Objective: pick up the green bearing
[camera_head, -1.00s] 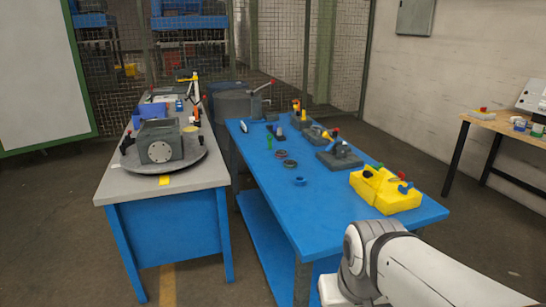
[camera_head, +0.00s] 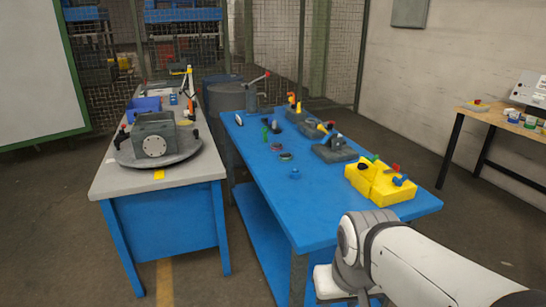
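A blue-topped table (camera_head: 330,212) stands in front of me. Two small dark rings lie near its middle, a farther one (camera_head: 277,147) and a nearer one (camera_head: 285,156); they are too small to tell which, if either, is the green bearing. A small blue ring (camera_head: 295,174) lies closer to me. A thin green upright piece (camera_head: 265,133) stands farther back on the left; I cannot tell what it is. My arm enters at the lower right, by the table's near edge. My gripper is outside the picture.
A yellow block fixture (camera_head: 378,184) sits at the table's right corner. Grey fixtures (camera_head: 334,150) line its right side. A grey workbench (camera_head: 112,180) with a round plate and a grey housing (camera_head: 154,140) stands left, across a narrow gap. The table's near part is clear.

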